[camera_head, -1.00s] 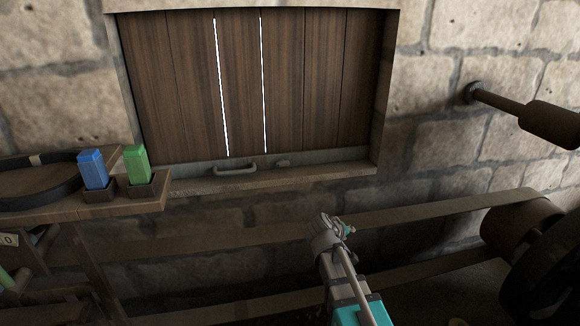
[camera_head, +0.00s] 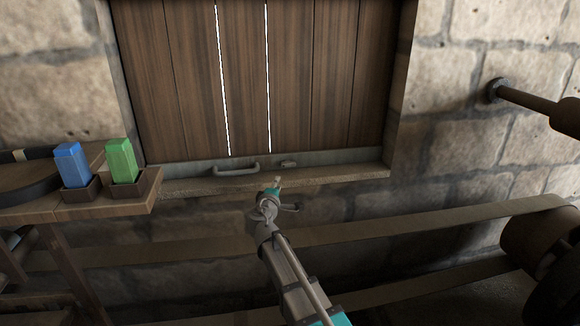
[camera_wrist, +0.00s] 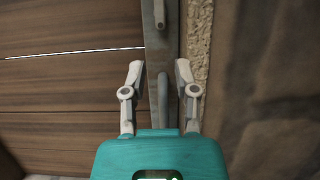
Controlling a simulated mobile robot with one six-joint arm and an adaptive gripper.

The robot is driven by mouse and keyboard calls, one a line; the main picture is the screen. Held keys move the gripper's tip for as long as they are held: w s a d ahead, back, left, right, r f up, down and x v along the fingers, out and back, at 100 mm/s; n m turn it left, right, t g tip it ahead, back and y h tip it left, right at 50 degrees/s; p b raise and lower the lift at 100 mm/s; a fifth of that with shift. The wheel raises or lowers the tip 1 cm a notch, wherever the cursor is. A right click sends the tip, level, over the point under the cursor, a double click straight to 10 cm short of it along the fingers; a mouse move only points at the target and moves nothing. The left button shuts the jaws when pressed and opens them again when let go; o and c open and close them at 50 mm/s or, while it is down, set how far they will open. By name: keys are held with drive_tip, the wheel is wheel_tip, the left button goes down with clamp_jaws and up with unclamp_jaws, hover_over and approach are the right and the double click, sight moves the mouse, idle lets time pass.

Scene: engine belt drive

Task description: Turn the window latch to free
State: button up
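The wooden window shutter (camera_head: 290,80) is closed, with a grey metal strip (camera_head: 345,156) along its bottom edge. On the strip are a bar-shaped handle (camera_head: 236,169) and, to its right, a small metal piece (camera_head: 289,164); which is the latch is not certain. My gripper (camera_head: 283,194) is just below the sill, near these fittings. In the wrist view my gripper (camera_wrist: 160,70) is open and empty. The handle (camera_wrist: 162,95) appears between its fingers, farther off; contact cannot be made out. The small piece (camera_wrist: 159,14) is at the top.
A stone sill (camera_head: 340,178) juts out under the shutter. At left, a wooden table (camera_head: 110,208) holds a blue block (camera_head: 72,164) and a green block (camera_head: 122,160) in holders. A wide belt (camera_head: 400,228) runs below to a drum at right. A dark rod (camera_head: 535,104) sticks out from the wall.

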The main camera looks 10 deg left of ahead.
sight(287, 166)
drive_tip(key=shift+w+d, duration=0.25)
drive_tip(key=w, duration=0.4)
drive_tip(key=w+d, duration=0.1)
drive_tip(key=w, duration=0.8)
drive_tip(key=shift+w+d, duration=0.2)
drive_tip(key=shift+w, duration=0.05)
clamp_jaws()
drive_tip(key=shift+a, duration=0.2)
drive_tip(key=shift+s+d, duration=0.1)
drive_tip(key=shift+d, duration=0.05)
